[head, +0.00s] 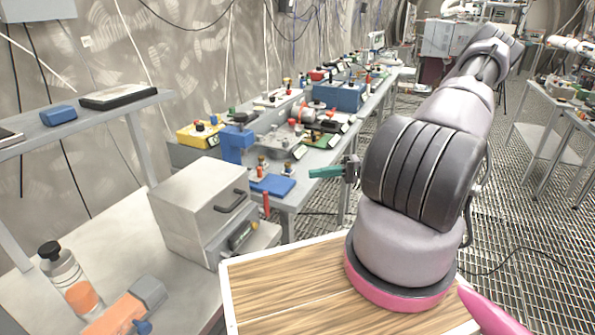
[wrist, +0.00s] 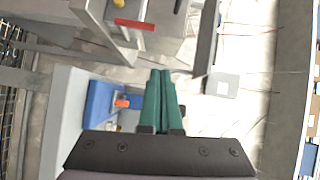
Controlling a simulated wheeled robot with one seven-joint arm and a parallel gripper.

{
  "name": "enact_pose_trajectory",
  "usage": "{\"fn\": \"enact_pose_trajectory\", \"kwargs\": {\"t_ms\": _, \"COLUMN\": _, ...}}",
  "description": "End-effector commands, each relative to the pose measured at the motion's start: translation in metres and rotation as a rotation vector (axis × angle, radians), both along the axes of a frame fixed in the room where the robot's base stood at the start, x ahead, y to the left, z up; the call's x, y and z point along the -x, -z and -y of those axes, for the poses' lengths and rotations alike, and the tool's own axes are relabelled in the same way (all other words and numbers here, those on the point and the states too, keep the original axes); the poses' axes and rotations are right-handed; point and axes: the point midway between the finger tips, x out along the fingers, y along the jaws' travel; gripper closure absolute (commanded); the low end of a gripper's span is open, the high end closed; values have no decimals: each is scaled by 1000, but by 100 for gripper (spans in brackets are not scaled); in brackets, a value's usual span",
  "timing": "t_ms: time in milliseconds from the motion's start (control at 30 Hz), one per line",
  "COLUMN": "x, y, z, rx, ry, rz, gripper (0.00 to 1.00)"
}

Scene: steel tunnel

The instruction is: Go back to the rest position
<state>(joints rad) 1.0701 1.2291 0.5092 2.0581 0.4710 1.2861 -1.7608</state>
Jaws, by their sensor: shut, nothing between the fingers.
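My gripper (head: 331,172) shows in the head view to the left of my arm, with its green fingers pointing left. It hangs in front of the long workbench, near a blue pad (head: 273,185). In the wrist view the two green fingers of my gripper (wrist: 160,72) lie together, shut and empty. No object is held.
A grey metal box (head: 202,210) with a black handle stands on the left table. The long bench (head: 352,138) carries many small parts. A wooden-topped surface (head: 290,283) lies in front. Grated floor (head: 500,205) is open at the right.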

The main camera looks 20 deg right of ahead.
Motion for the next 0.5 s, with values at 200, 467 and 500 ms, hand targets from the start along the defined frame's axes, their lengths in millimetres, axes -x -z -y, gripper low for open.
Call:
{"fn": "enact_pose_trajectory", "kwargs": {"t_ms": 200, "x": 1, "y": -4, "z": 2, "rx": 20, "ry": -16, "rz": -10, "gripper": 100}}
{"fn": "enact_pose_trajectory", "kwargs": {"t_ms": 467, "x": 10, "y": -40, "z": -2, "rx": 275, "ry": -164, "rz": -131, "gripper": 100}}
{"fn": "enact_pose_trajectory", "kwargs": {"t_ms": 500, "x": 12, "y": -48, "z": -3, "rx": 328, "ry": -183, "rz": -155, "gripper": 100}}
